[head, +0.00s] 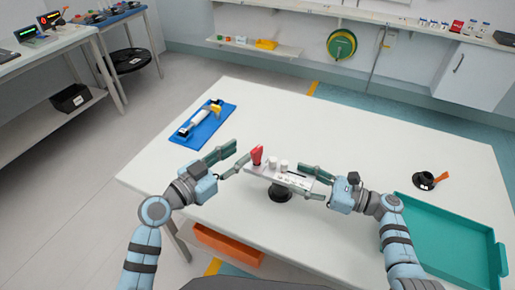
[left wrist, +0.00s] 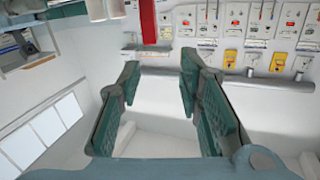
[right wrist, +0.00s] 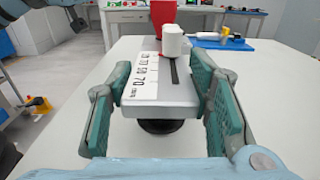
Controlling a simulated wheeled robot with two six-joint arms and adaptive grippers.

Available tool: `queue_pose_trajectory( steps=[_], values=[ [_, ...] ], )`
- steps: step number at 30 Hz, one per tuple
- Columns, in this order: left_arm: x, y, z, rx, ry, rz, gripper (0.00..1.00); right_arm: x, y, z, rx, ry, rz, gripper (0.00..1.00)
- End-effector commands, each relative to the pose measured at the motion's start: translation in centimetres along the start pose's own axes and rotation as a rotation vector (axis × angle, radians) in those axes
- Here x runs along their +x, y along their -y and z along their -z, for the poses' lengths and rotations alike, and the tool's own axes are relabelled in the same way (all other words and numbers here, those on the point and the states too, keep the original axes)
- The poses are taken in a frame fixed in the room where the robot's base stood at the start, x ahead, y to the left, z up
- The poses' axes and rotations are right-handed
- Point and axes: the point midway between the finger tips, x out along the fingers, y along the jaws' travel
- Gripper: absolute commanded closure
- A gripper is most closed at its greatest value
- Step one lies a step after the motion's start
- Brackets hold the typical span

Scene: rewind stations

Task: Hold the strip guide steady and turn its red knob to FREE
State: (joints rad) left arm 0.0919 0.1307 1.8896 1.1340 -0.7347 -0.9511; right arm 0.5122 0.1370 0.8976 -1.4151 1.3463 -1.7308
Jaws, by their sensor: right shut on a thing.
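The strip guide (head: 283,178) is a pale plate with a printed scale, two white posts (head: 280,165) and a black round foot (head: 279,194), standing on the white table. Its red knob (head: 257,156) is at the left end; its pointing at FREE cannot be read. My right gripper (head: 301,182) is shut on the right end of the guide, with a finger on each side of the plate (right wrist: 160,92) in the right wrist view. My left gripper (head: 241,155) is open and empty just left of the knob. The knob (left wrist: 148,20) shows at the top of the left wrist view.
A blue tray (head: 190,133) with a white and yellow tool (head: 208,112) lies at the back left. A teal tray (head: 450,245) is at the front right, with a black round item (head: 425,181) behind it. An orange bin (head: 228,244) is below the front edge.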

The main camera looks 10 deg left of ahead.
Motion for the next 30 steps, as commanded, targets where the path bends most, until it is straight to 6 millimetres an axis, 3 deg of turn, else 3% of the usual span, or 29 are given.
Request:
queue_pose_trajectory(
  steps=[1,3,7,21,30],
  values=[
    [-1.8,-0.7,-1.1,-0.026,-0.011,0.011,0.68,0.0,-0.1,0.1,0.003,-0.003,-0.001,0.95],
    [-3.6,-1.3,-1.9,-0.056,-0.028,0.027,0.68,-0.1,-0.1,0.1,0.003,-0.002,0.0,0.95],
    [-4.3,-1.6,-2.3,-0.082,-0.043,0.042,0.68,-0.1,0.0,0.1,0.002,-0.001,0.0,0.95],
    [6.1,-1.1,-2.0,-0.085,-0.042,0.043,0.68,-0.1,0.0,0.1,0.001,-0.001,0.001,0.95],
    [7.1,-1.1,-1.9,-0.084,-0.041,0.042,0.68,-0.1,0.0,0.1,0.001,-0.002,0.0,0.95]
  ],
)
